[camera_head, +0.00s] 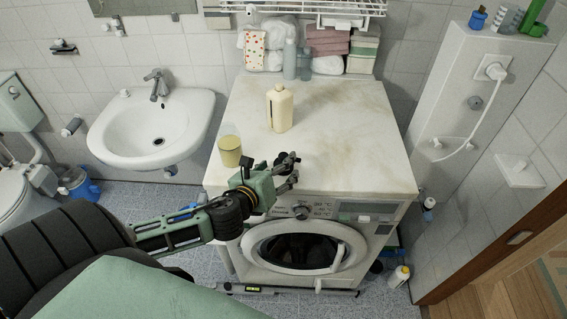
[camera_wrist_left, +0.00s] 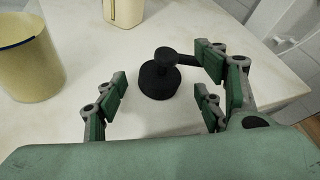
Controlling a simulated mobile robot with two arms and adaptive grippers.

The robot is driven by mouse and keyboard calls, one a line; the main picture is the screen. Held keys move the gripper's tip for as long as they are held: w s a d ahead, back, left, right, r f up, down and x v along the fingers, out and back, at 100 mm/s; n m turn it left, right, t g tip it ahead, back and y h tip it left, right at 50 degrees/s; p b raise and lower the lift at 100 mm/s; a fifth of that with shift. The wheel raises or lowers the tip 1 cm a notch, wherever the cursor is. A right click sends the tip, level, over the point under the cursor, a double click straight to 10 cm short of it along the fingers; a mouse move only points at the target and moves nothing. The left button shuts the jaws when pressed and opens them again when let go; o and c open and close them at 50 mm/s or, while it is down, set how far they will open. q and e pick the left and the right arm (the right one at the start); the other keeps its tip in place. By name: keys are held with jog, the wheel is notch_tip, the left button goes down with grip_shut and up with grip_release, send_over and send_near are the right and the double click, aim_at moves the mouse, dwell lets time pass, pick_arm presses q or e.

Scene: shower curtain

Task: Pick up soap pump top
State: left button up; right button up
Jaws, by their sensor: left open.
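The black soap pump top (camera_wrist_left: 160,75) stands on the white washing machine top, with its nozzle pointing right in the left wrist view. In the head view the pump top (camera_head: 283,158) is partly hidden by my left gripper (camera_head: 291,170). My left gripper (camera_wrist_left: 163,95) is open, its fingers on either side of the pump top in the wrist view, with the pump top slightly ahead of them and apart from them. My right gripper is not in view.
A yellowish cup (camera_head: 230,151) stands left of the gripper, also in the wrist view (camera_wrist_left: 28,58). Folded towels (camera_head: 327,48) and bottles line the back of the washing machine top (camera_head: 350,130). Its right side is clear. A sink (camera_head: 150,130) is at left.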

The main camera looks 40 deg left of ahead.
pick_arm(q)
jog(key=shift+x, duration=1.3)
jog(key=shift+c, duration=0.2)
jog(key=shift+s, duration=0.1)
jog(key=c, duration=0.9)
